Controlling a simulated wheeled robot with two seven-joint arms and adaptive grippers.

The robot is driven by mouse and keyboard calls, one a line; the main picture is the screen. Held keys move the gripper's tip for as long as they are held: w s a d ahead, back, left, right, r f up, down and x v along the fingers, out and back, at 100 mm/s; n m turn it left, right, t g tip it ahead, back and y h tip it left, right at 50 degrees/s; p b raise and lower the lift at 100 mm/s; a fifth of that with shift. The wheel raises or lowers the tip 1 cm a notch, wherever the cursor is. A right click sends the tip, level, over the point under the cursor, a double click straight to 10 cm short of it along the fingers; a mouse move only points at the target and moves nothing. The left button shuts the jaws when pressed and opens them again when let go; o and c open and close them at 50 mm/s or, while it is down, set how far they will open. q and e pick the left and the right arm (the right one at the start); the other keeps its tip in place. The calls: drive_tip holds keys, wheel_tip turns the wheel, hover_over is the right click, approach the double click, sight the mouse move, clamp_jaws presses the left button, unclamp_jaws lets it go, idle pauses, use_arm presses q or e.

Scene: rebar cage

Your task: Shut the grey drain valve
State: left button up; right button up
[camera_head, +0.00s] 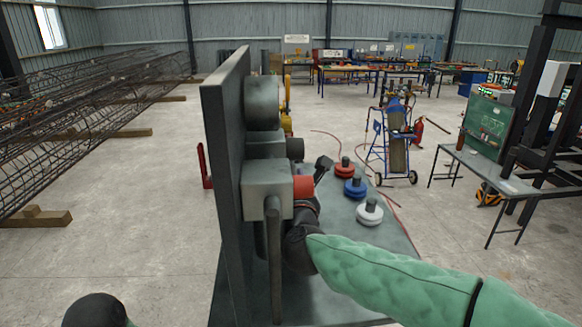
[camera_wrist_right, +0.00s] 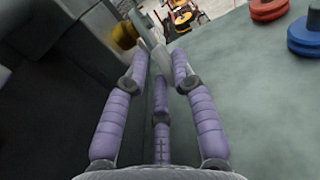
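My right gripper (camera_wrist_right: 160,62) has three purple fingers, spread with a gap between their tips. A flat grey lever-like bar (camera_wrist_right: 158,64) lies in that gap; I cannot tell if the fingers touch it. A yellow round part (camera_wrist_right: 122,36) is just left of its far end. In the head view my right arm comes in from the right and its dark wrist is beside the grey upright panel (camera_head: 226,170); the fingers are hidden there. Which part is the grey drain valve is unclear in the head view.
Red (camera_head: 345,169), blue (camera_head: 355,188) and white (camera_head: 370,213) discs stand on the grey base plate (camera_head: 395,245) right of the panel. Grey boxes (camera_head: 268,188) project from the panel. A blue cart (camera_head: 396,150) stands behind. Rebar cages (camera_head: 75,110) lie at left.

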drive_tip(key=shift+w, duration=1.3)
drive_tip(key=shift+c, duration=0.4)
clamp_jaws()
drive_tip(key=shift+p, duration=0.35)
drive_tip(key=shift+s+r+g+p, duration=0.2)
drive_tip(key=shift+r+g+p, duration=0.15)
drive_tip(key=shift+p, duration=0.85)
drive_tip(key=shift+f+g+p, duration=0.15)
drive_tip(key=shift+g+p, duration=0.2)
drive_tip(key=shift+p, duration=0.2)
